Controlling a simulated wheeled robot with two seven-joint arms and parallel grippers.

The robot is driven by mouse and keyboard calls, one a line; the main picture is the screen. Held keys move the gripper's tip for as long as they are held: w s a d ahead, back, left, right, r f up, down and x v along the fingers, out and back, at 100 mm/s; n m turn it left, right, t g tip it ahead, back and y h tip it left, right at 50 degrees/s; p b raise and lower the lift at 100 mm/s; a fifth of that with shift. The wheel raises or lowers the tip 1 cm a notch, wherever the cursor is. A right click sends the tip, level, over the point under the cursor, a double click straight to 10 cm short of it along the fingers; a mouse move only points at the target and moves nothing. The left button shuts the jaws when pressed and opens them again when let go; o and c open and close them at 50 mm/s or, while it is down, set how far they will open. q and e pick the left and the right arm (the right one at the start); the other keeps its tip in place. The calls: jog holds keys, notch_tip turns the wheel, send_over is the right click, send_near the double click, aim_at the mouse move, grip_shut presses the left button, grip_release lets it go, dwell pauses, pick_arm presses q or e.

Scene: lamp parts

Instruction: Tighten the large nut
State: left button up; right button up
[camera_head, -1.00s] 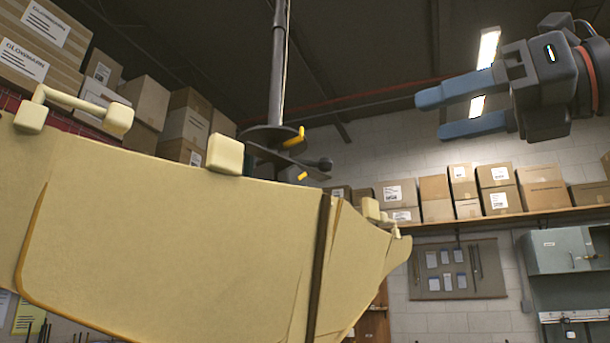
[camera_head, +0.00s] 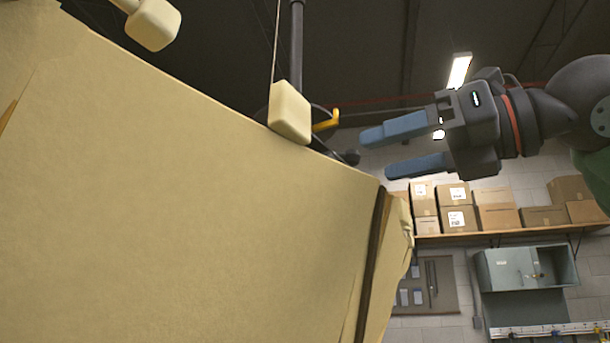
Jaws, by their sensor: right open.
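A large cream lampshade-like panel (camera_head: 190,190) fills the left and lower part of the head view, with a dark strip (camera_head: 372,265) near its right end. Cream blocks (camera_head: 290,113) sit along its top edge. Behind it a dark vertical pole (camera_head: 296,45) leads down to dark hardware with a yellow lever (camera_head: 327,121), mostly hidden by the panel. I cannot make out the large nut. My right gripper (camera_head: 388,152) is open and empty, its blue fingers pointing left, to the right of the yellow lever. My left gripper is not in view.
Cardboard boxes (camera_head: 497,207) stand on a wall shelf (camera_head: 520,232) at the right. Below are a grey cabinet (camera_head: 525,267) and a tool board (camera_head: 428,287). A ceiling light (camera_head: 458,70) hangs above my right gripper.

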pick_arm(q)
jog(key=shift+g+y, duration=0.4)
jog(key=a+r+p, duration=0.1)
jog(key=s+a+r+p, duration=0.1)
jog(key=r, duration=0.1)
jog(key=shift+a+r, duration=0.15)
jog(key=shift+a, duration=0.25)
pick_arm(e)
jog(key=x, duration=0.7)
jog(key=shift+a, duration=0.15)
